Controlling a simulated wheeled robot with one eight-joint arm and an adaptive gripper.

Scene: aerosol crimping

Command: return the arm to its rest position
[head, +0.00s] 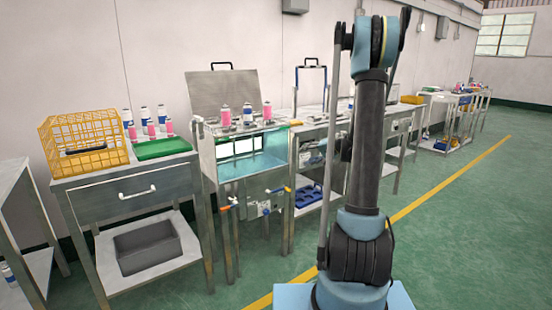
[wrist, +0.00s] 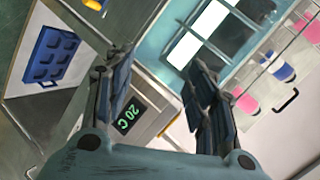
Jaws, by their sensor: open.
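My arm (head: 368,130) stands upright at the right of centre in the head view, bent at the top. My gripper is hidden in that view. In the wrist view my gripper (wrist: 158,72) shows its two dark fingers spread apart, with nothing between them. Beyond the fingers lie a steel front with a green "20 C" display (wrist: 131,116) and a lit water bath. The picture is tilted. The fingers touch nothing that I can see.
The water bath (head: 252,155) stands left of my arm, with pink and blue-white cans on its top. A steel cart (head: 130,185) holds a yellow wire basket (head: 83,142) and a green tray (head: 161,149). A blue tray (wrist: 51,55) sits on a shelf. Green floor is clear at right.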

